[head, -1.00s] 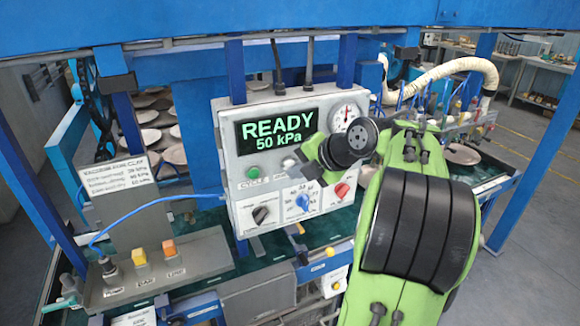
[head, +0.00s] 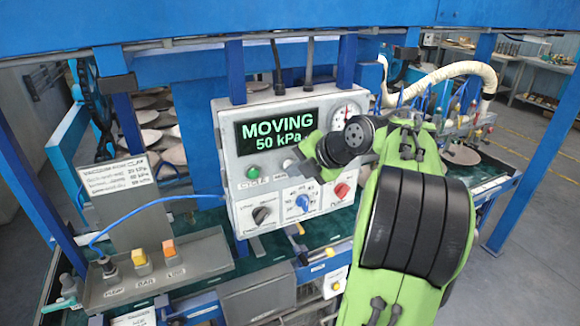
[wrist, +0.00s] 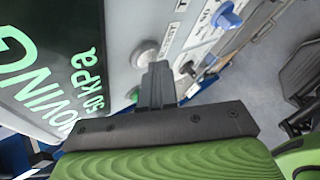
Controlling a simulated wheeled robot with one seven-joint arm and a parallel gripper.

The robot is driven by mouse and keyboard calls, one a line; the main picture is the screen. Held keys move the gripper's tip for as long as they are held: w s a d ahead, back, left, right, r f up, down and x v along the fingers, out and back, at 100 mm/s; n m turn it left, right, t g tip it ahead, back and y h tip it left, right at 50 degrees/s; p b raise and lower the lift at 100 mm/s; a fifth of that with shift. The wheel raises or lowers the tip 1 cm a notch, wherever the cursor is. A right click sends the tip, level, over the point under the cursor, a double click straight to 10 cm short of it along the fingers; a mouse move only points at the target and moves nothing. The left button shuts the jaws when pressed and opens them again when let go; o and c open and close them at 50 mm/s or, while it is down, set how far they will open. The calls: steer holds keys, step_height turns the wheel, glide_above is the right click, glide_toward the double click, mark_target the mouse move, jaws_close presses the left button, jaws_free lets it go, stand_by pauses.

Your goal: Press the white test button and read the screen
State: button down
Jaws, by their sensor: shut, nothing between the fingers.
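The grey control box (head: 232,200) carries a black screen (head: 277,131) reading "MOVING" and "50 kPa" in green letters. A pale white round button (head: 290,165) sits below the screen, right of the green button (head: 253,172) above the CYCLE label. My gripper (head: 303,168) is shut and empty, in front of the panel just right of the white button. In the wrist view the closed fingers (wrist: 158,84) lie close to the white button (wrist: 143,53), partly overlapping its edge. I cannot tell whether they touch it.
A black knob (head: 261,215), blue knob (head: 302,202) and red knob (head: 342,189) sit low on the panel. A dial gauge (head: 346,116) is above right, near my wrist. Blue posts frame the machine.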

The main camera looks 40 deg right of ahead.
steer(key=shift+s, duration=0.1)
steer(key=shift+s+a+b, duration=0.25)
steer(key=shift+s+b, duration=0.25)
steer(key=shift+s, duration=0.25)
steer(key=shift+s+a+b, duration=0.25)
steer(key=shift+s+b, duration=0.05)
steer(key=shift+s, duration=0.5)
steer(key=shift+s+a+b, duration=0.2)
steer(key=shift+s+b, duration=0.1)
steer(key=shift+s, duration=0.5)
steer(key=shift+s+a+b, duration=0.25)
steer(key=shift+s+b, duration=0.05)
steer(key=shift+s, duration=0.5)
